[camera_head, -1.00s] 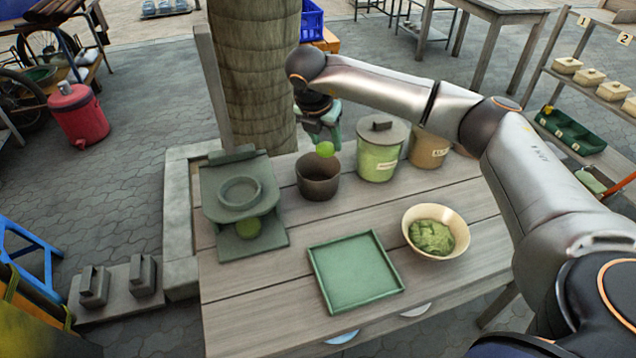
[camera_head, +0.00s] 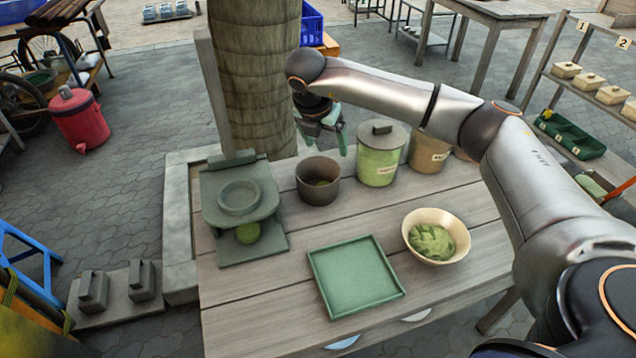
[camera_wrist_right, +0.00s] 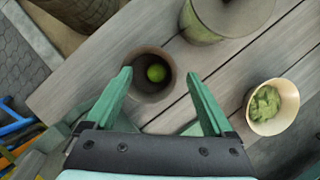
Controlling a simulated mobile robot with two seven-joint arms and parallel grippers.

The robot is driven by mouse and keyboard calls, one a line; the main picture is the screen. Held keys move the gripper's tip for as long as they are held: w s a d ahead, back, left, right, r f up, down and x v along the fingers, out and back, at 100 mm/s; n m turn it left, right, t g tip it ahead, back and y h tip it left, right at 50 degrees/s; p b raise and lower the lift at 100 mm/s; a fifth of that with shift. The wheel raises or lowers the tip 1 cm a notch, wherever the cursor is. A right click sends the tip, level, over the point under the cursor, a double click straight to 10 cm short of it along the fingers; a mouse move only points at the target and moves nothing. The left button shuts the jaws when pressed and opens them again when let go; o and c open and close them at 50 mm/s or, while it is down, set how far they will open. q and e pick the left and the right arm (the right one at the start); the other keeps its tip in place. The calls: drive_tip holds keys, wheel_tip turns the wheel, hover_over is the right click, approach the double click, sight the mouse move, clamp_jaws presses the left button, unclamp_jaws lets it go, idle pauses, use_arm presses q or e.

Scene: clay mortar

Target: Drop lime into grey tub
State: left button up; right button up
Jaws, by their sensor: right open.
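The grey-brown tub (camera_head: 318,188) stands on the wooden table, left of the lidded green canister. The lime (camera_wrist_right: 156,73) lies inside the tub in the right wrist view; in the head view only the dim inside of the tub shows. My right gripper (camera_head: 330,146) is open and empty above the back of the tub. In the right wrist view its two green fingers (camera_wrist_right: 158,95) are spread wide, with the tub (camera_wrist_right: 146,92) between and beyond them. A second green round fruit (camera_head: 248,232) sits under the grey-green press-like stand. My left gripper does not show.
The lidded green canister (camera_head: 381,158) and a tan canister (camera_head: 428,152) stand right of the tub. A cream bowl of green mash (camera_head: 434,237) and an empty green tray (camera_head: 352,278) are nearer. The grey-green stand (camera_head: 240,196) is at left. A trunk (camera_head: 256,80) rises behind.

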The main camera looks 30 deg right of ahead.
drive_tip(key=v, duration=1.1)
drive_tip(key=shift+a+r, duration=0.15)
drive_tip(key=shift+r, duration=0.15)
drive_tip(key=shift+s+f, duration=0.1)
drive_tip(key=shift+s, duration=0.05)
